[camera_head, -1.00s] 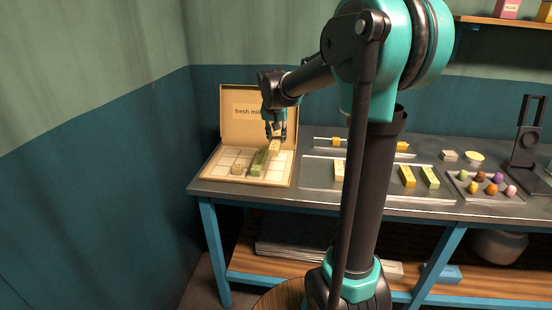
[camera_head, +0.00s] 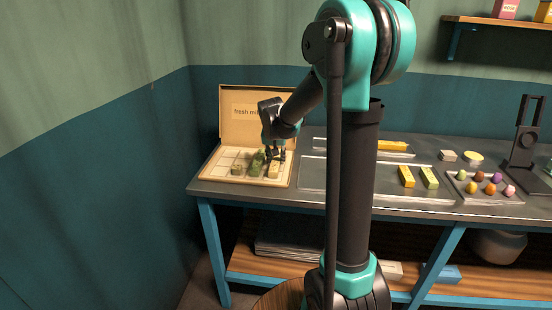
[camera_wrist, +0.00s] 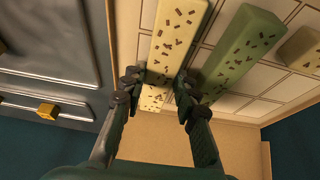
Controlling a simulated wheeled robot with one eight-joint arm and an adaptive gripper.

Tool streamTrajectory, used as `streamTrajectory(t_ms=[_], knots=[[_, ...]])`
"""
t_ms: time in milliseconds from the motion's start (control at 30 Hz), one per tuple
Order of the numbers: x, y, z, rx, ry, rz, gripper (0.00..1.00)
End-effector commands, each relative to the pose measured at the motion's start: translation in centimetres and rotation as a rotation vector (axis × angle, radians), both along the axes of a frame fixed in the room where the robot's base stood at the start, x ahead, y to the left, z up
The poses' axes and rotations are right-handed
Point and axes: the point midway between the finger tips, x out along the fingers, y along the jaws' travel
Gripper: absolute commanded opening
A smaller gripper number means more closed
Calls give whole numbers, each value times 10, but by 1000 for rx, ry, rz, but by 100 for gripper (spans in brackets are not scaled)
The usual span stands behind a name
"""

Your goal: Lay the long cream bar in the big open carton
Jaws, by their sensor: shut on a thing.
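The long cream bar with dark flecks (camera_wrist: 178,35) is between the fingers of my gripper (camera_wrist: 158,92) in the wrist view. In the head view, my gripper (camera_head: 274,156) is low over the right side of the big open carton (camera_head: 200,177), shut on the cream bar (camera_head: 274,171). The bar is inside the carton's right edge; whether it touches the floor I cannot tell. A long green bar (camera_wrist: 238,52) lies beside it in the carton and also shows in the head view (camera_head: 257,163). The carton's lid (camera_head: 235,128) stands upright behind, lettered "fresh mil…".
A short tan piece (camera_wrist: 300,48) lies beyond the green bar in the carton. Coloured balls (camera_head: 480,177) sit in another tray. My arm hides part of the table.

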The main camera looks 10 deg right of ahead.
Motion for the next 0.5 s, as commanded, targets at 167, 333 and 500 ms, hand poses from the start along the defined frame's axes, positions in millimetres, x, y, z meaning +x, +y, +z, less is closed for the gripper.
streamTrajectory(t_ms=[167,333,500], knots=[[0,0,-2,0,0,0,41],[0,0,-2,0,0,0,50],[0,0,-2,0,0,0,50]])
